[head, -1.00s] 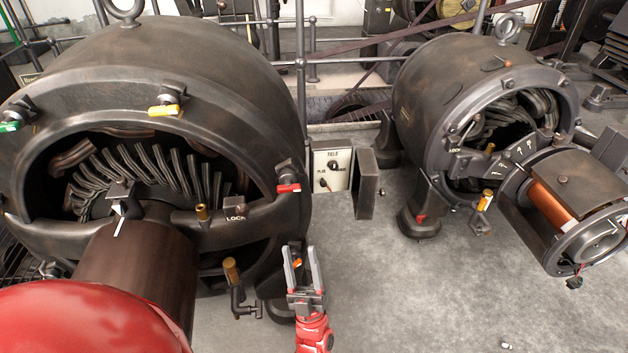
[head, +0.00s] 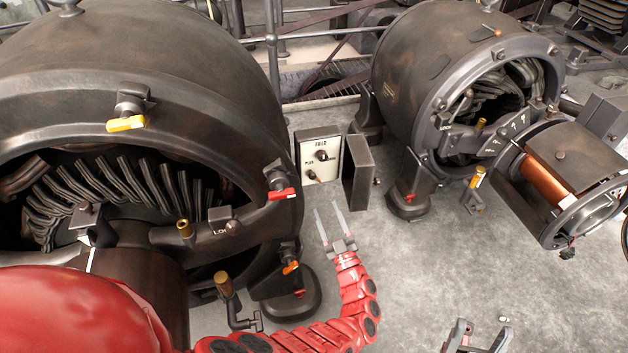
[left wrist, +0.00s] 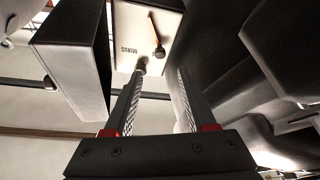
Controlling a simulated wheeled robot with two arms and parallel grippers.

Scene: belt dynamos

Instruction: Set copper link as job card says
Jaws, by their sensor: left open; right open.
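The field panel (head: 319,158) is a cream plate with a dark knob, marked plus and minus, on the floor between two dynamos. In the left wrist view the panel (left wrist: 130,22) shows the word MINUS upside down and a copper-coloured link (left wrist: 155,30) with a dark end. A metal post (left wrist: 141,66) stands near my left fingertips. My left gripper (head: 328,207) is open and empty just in front of the panel; it also shows in the left wrist view (left wrist: 160,78). My right gripper (head: 481,328) is open and empty at the bottom edge. I cannot make out a job card.
A dark open box or cover (head: 358,173) stands right beside the panel. The large dynamo (head: 200,75) fills the left, with red, yellow and orange handles. The smaller dynamo (head: 430,65) stands right, near a copper coil unit (head: 548,180).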

